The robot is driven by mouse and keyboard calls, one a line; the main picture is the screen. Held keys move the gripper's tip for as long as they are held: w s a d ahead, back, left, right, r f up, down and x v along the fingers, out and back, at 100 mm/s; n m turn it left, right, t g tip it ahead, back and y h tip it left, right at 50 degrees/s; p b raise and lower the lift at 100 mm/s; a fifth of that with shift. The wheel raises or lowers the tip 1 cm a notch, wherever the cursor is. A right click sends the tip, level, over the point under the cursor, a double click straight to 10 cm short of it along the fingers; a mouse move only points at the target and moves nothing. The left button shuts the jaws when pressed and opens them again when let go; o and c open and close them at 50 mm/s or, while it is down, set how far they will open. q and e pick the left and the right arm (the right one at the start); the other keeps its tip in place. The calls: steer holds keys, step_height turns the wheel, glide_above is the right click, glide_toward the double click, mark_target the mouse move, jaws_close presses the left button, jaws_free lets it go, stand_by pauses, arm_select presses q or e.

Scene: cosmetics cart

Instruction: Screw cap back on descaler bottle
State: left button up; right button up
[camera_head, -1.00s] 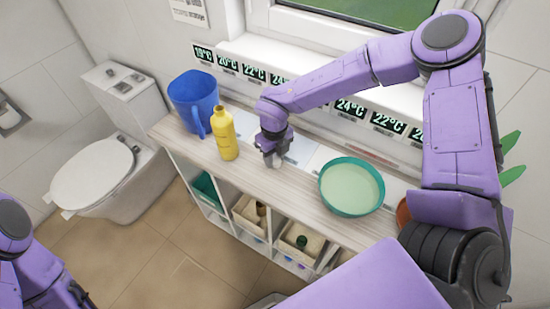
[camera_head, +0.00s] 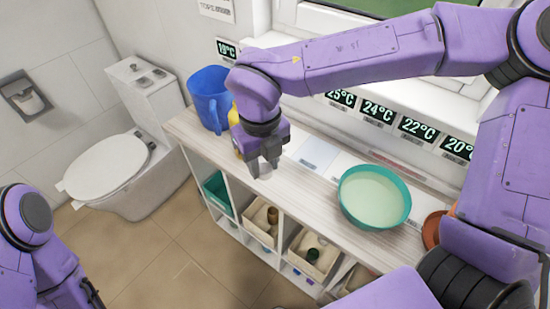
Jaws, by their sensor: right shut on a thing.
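The yellow descaler bottle (camera_head: 234,114) stands upright on the wooden cart top, mostly hidden behind my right wrist in the head view. My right gripper (camera_head: 264,170) points down over the cart top, just right of and in front of the bottle. It is shut on a small pale thing, which looks like the cap; the fingers hide most of it. My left gripper (camera_head: 92,297) is low at the bottom left, away from the cart, too small and dark to tell its opening.
A blue pitcher (camera_head: 205,84) stands left of the bottle. A green basin (camera_head: 344,208) stands to the right on the cart top (camera_head: 310,190), with a brown dish (camera_head: 431,230) beyond it. Bins fill the shelves below. The toilet (camera_head: 115,170) is at left.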

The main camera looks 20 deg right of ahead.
steer(key=shift+s+a+r, duration=0.2)
steer(key=shift+s+a, duration=0.05)
steer(key=shift+a, duration=0.1)
steer(key=shift+w+d+f+n, duration=0.15)
steer(key=shift+w+f+n, duration=0.05)
steer(key=shift+n, duration=0.6)
steer(key=w+d+f+n, duration=0.2)
steer(key=f+n, duration=0.1)
steer(key=n, duration=0.7)
steer(key=w+d+f+n, duration=0.2)
steer(key=w+f+n, duration=0.1)
steer(key=n, duration=0.6)
steer(key=w+d+f+n+b, duration=0.1)
steer(key=w+d+f+n, duration=0.1)
steer(key=n, duration=0.8)
steer(key=shift+w+d+f+n, duration=0.15)
steer(key=shift+d+f+n, duration=0.15)
steer(key=shift+d+f, duration=0.15)
steer(key=n, duration=0.1)
steer(key=d+n, duration=0.1)
steer(key=n, duration=0.1)
steer(key=shift+w+f, duration=0.2)
steer(key=shift+f, duration=0.2)
